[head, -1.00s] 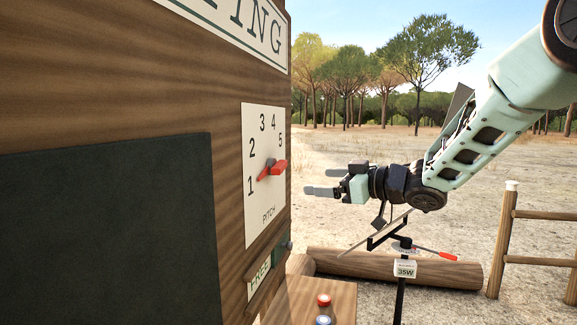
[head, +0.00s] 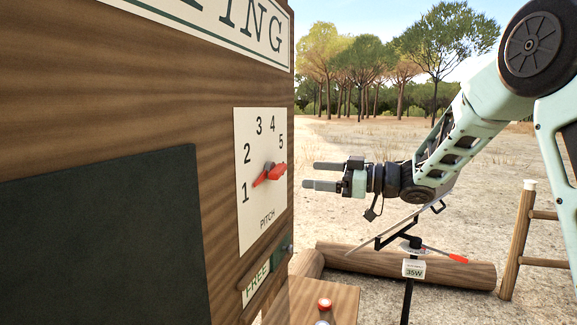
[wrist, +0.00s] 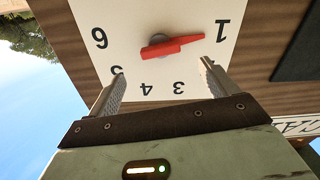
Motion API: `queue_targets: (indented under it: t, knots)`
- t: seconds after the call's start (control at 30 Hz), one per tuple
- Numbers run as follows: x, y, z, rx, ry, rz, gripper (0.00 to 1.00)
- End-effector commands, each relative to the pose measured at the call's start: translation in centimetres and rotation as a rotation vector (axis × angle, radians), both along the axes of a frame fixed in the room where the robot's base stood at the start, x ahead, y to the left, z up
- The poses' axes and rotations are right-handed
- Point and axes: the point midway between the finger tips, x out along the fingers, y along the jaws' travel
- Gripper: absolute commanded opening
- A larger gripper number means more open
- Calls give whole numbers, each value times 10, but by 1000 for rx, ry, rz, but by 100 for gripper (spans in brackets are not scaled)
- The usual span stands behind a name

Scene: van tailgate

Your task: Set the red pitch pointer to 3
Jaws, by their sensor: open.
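The red pitch pointer (head: 269,174) sits at the middle of a white dial plate (head: 245,212) marked PITCH on the wooden panel. Its thin tip points to the lower left, close to the 1. My gripper (head: 312,175) is open and empty, to the right of the dial and level with it, apart from the pointer in the head view. In the wrist view the dial shows upside down, with the red pointer (wrist: 172,46) beyond and between the open fingers (wrist: 162,67), its tip toward the 1. The right finger hides the 2.
A FREE sign (head: 256,285) is below the dial. A stand with a 35W label (head: 413,268) and a log (head: 455,272) are below my arm. Open ground lies behind.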

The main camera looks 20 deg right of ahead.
Motion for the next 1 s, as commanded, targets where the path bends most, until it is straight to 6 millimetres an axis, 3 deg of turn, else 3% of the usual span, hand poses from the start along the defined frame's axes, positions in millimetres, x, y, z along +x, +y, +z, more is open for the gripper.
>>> queue_targets:
  t: [0.2,0.4,0.83,1.0]
  knots:
    - [25,36,3,1,2,4,85]
    - [40,56,1,0,2,2,85]
    - [46,63,0,0,-1,-1,85]
    - [45,63,0,0,0,0,38]
